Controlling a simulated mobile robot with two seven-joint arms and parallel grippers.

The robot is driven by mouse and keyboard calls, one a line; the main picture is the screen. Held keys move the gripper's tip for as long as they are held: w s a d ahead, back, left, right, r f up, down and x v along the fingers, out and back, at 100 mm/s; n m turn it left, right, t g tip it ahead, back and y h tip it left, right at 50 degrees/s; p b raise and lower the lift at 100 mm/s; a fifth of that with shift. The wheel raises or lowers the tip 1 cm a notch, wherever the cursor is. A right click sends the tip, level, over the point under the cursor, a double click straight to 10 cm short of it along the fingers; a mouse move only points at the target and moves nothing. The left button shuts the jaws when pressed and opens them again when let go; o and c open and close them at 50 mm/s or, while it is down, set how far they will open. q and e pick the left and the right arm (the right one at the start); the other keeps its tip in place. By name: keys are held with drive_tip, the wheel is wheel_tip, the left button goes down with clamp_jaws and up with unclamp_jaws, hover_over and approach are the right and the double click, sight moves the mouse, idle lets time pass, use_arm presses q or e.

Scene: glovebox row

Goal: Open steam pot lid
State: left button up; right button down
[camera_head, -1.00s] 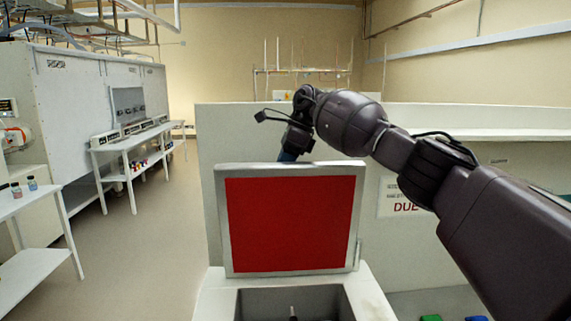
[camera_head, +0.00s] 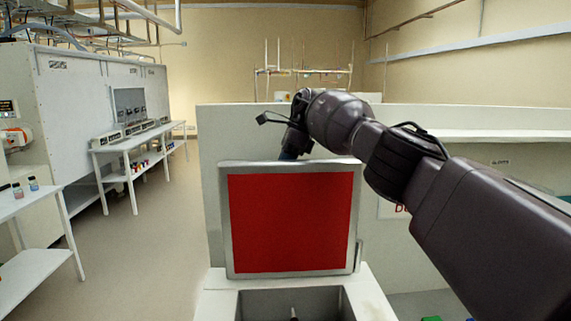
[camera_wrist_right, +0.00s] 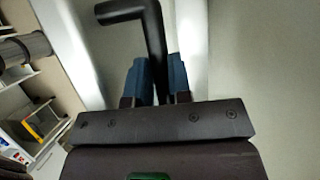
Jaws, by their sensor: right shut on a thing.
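The steam pot lid (camera_head: 291,223) stands raised above the white pot body (camera_head: 376,300), its red inner face with a grey frame towards me. The dark pot opening (camera_head: 290,303) below it is uncovered. My right gripper (camera_head: 288,156) reaches down behind the lid's top edge, its fingertips hidden there in the head view. In the right wrist view, the blue fingers of my right gripper (camera_wrist_right: 157,76) are shut on a black bent handle (camera_wrist_right: 128,11) against the lid's pale outer side. My left gripper is not in view.
A white partition (camera_head: 212,135) stands behind the pot. White side tables (camera_head: 133,158) with small bottles line the left, beside a clear floor aisle (camera_head: 150,240). Green and blue items lie low at the right.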

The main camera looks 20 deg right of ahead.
drive_tip(key=shift+f, duration=0.4)
drive_tip(key=c, duration=1.1)
unclamp_jaws()
drive_tip(key=shift+w+d, duration=0.1)
drive_tip(key=shift+o, duration=0.2)
drive_tip(key=shift+r, duration=0.1)
drive_tip(key=shift+r, duration=0.1)
